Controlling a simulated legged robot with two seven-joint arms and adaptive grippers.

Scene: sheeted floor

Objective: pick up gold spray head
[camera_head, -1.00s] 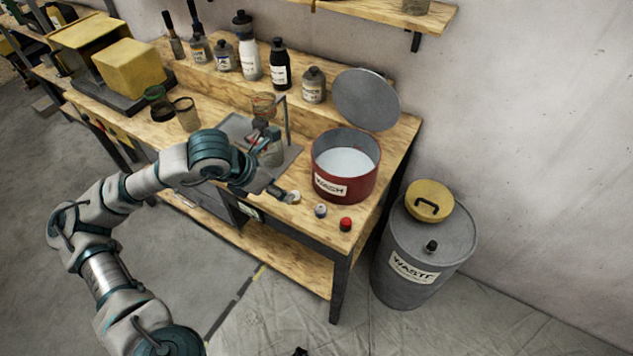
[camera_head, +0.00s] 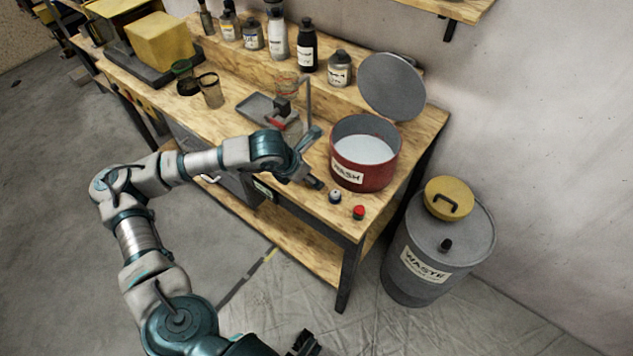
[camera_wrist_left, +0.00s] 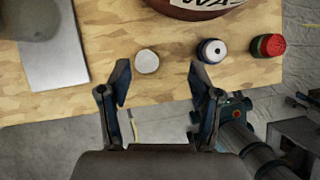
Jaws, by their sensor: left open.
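Three small caps or spray heads lie near the front edge of the workbench (camera_head: 205,125). None looks plainly gold; the cream one is nearest in tone. My left gripper (camera_wrist_left: 160,72) is open and empty, with the cream head just beyond and between its fingertips.
A red wash pot (camera_head: 365,172) stands close right of the gripper, its round lid (camera_head: 392,85) behind. A grey tray (camera_head: 258,107) lies to the left. Bottles (camera_head: 306,48) line the back ledge. A waste bin (camera_head: 440,285) stands on the floor. A dark part (camera_head: 303,345) at the bottom edge is unclear.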

